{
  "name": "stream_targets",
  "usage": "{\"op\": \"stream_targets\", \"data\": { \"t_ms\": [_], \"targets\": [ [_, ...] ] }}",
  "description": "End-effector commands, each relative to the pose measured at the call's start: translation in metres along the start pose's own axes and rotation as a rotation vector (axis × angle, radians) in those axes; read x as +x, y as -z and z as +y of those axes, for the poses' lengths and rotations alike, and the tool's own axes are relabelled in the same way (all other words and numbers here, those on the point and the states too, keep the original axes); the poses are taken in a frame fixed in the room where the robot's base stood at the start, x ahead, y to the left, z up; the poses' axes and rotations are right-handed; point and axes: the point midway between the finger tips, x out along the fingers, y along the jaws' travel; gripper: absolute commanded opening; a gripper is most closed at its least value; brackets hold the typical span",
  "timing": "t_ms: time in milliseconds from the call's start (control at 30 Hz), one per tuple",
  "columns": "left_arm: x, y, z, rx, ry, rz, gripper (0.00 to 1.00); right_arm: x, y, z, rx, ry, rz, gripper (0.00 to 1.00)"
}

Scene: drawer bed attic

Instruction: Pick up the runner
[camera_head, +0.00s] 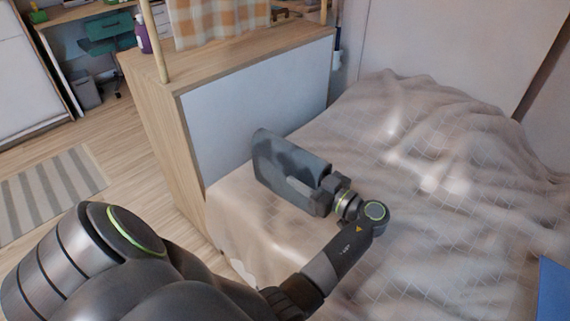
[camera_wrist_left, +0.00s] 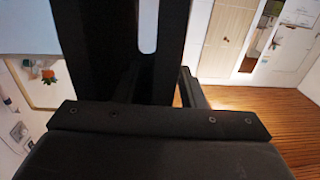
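A dark grey, mottled piece with rounded ends and a long slot (camera_head: 290,160) is at my left gripper (camera_head: 328,188), above the near corner of the bed. It looks like the runner, though its kind is hard to tell. In the left wrist view the same dark slab (camera_wrist_left: 95,40), with its pale slot, rises between the two fingers of the left gripper (camera_wrist_left: 162,80). The fingers appear shut on it. The fingertips are partly hidden by the slab. My right gripper is not in view.
The bed (camera_head: 440,230) has a rumpled pale cover. A wooden cabinet (camera_head: 190,190) with a white panel (camera_head: 262,105) stands behind the piece. A purple bottle (camera_head: 142,36) stands on top. A grey-striped rug (camera_head: 50,205) lies on open wooden floor at the left.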

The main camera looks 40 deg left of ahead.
Motion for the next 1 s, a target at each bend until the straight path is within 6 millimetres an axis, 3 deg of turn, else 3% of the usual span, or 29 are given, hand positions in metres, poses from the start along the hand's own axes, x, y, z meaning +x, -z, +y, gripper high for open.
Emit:
{"op": "stream_targets", "data": {
  "t_ms": [100, 400, 767, 1000],
  "targets": [
    [0.000, 0.000, 0.000, 0.000, 0.000, 0.000, 0.36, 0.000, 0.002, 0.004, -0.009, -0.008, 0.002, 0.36],
    [0.000, 0.000, 0.000, 0.000, 0.000, 0.000, 0.00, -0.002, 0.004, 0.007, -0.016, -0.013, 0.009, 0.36],
    [0.000, 0.004, 0.000, -0.002, 0.000, 0.000, 0.00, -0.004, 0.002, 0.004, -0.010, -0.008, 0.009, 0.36],
    [0.000, 0.043, 0.000, -0.007, 0.000, -0.001, 0.00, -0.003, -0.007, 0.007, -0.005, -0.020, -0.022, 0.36]
  ]
}}
